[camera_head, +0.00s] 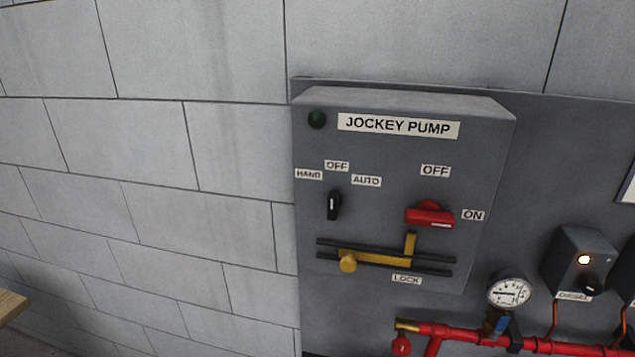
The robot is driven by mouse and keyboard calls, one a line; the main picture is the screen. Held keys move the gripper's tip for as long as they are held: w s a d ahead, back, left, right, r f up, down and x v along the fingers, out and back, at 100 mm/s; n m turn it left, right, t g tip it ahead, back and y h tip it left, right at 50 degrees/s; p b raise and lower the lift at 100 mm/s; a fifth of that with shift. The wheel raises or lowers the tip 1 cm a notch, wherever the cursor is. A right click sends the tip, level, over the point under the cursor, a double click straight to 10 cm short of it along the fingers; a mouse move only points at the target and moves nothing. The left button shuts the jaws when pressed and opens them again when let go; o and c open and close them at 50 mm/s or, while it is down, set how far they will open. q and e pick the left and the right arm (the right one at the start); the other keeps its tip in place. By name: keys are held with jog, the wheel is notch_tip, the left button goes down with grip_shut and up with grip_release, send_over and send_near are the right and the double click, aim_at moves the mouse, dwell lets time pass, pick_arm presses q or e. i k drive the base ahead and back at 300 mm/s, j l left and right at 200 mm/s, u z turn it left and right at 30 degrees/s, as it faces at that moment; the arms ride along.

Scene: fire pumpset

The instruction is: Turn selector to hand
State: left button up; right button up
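The grey jockey pump panel (385,150) is mounted on a backboard in the middle of the head view. Its small black selector (334,205) sits below the labels HAND, OFF (337,165) and AUTO. The selector's white mark is close to upright, below the OFF label. HAND (309,174) is at the upper left of the selector, AUTO (366,181) at the upper right. Neither of my grippers shows in this view, and nothing covers the selector.
A red rotary switch (430,214) is right of the selector, its white mark toward ON. A yellow lock slider (376,258) runs below both. A gauge (509,291), red pipe (465,335) and diesel box (580,262) are lower right. Bare block wall is left.

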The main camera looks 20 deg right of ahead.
aim_at(335, 200)
jog(key=i+j+z, duration=0.15)
jog(key=j, duration=0.15)
jog(key=i+j+z, duration=0.15)
jog(key=j, duration=0.2)
jog(key=i+j+z, duration=0.15)
jog(key=j, duration=0.2)
jog(key=j+z, duration=0.15)
jog(key=j, duration=0.2)
